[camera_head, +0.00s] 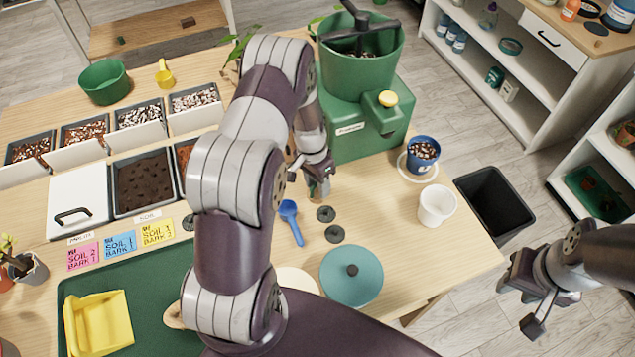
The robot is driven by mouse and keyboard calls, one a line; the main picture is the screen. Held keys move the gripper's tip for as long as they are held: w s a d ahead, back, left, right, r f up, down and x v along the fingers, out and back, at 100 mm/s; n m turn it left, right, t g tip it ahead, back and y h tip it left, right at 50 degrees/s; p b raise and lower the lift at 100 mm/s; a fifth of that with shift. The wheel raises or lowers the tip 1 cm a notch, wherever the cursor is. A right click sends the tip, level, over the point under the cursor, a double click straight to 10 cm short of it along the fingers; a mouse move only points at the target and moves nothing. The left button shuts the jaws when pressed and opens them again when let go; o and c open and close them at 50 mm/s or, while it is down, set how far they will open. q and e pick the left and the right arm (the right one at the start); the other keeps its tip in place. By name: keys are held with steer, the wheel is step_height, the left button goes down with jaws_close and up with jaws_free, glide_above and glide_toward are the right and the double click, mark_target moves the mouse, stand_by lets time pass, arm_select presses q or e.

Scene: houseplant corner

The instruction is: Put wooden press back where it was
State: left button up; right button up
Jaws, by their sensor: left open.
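No wooden press shows clearly in the head view. A tan, wooden-looking piece (174,316) shows at the green mat's right edge, mostly hidden behind my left arm; I cannot tell if it is the press. My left gripper (314,176) is open, pointing down over the table in front of the green machine (365,125). A small brownish object (319,190) shows right at its fingertips, largely hidden; I cannot tell what it is or whether they touch. My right gripper (527,296) is open and empty, off the table's right side above the floor.
A blue scoop (290,222), dark discs (334,234), a teal lid (351,277), a white cup (437,205) and a blue pot (422,153) stand around the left gripper. Soil bins (143,183) fill the left. A black bin (496,203) stands beyond the right edge.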

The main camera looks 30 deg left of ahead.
arm_select(q)
step_height(320, 180, up, 12)
steer(key=a+b, duration=0.1)
steer(key=b, duration=0.1)
steer(key=s+d+r+n+t, duration=0.1)
steer(key=s+d+r, duration=0.1)
steer(key=s+d, duration=0.2)
steer(key=s+d+r+n+t+y, duration=0.1)
steer(key=s+d+r+n, duration=0.1)
steer(key=s+d, duration=0.3)
steer(key=s+r, duration=0.1)
steer(key=s, duration=0.3)
steer(key=shift+s+y, duration=0.25)
steer(key=shift+y, duration=0.05)
steer(key=shift+s+d, duration=0.15)
